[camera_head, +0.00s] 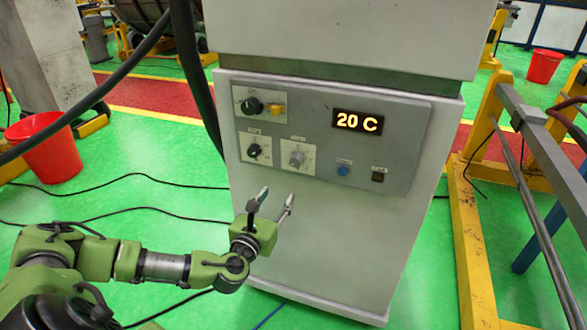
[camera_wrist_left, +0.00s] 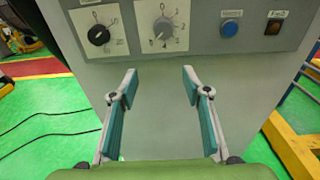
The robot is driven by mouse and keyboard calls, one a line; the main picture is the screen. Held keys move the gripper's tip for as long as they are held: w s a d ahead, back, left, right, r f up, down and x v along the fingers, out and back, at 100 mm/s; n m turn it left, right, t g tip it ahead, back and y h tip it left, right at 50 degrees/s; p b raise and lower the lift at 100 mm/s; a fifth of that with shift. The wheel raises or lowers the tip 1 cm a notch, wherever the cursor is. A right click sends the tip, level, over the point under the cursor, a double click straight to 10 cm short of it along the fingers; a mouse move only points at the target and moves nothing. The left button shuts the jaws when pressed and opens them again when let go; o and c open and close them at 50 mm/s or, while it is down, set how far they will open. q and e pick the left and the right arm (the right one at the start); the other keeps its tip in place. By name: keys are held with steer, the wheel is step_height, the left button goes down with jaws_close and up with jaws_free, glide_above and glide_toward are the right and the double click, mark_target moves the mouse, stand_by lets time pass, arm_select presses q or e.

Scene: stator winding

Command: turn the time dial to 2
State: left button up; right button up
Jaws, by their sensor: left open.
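A grey dial (camera_head: 297,158) sits on a white plate on the machine's front panel. It shows in the left wrist view (camera_wrist_left: 163,28) with numbers around it, and its pointer setting is hard to read. A black dial (camera_head: 253,151) is left of it, also in the left wrist view (camera_wrist_left: 98,35). The dials' name labels are too small to read, though the grey one looks like the numbered time dial. My left gripper (camera_head: 277,195) is open and empty, in front of the panel and below the grey dial. Its two fingers are spread apart in the left wrist view (camera_wrist_left: 160,75), touching nothing.
The panel also has an upper black knob (camera_head: 252,106), a display reading 20 C (camera_head: 357,122), a blue button (camera_head: 343,170) and a dark button (camera_head: 377,175). A yellow frame (camera_head: 466,240) stands at right. A red bucket (camera_head: 50,152) is at left.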

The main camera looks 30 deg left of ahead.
mark_target(294, 163)
arm_select(q)
steer(key=shift+m+t, duration=0.4)
steer(key=shift+m, duration=0.4)
steer(key=w+r, duration=0.1)
steer(key=w, duration=0.3)
steer(key=w+a+r+p, duration=0.1)
steer(key=w, duration=0.3)
steer(key=w+a+r+p, duration=0.1)
steer(key=w, duration=0.3)
steer(key=shift+w+a+r, duration=0.1)
steer(key=shift+w+a, duration=0.1)
steer(key=shift+w, duration=0.15)
steer(key=c, duration=1.1)
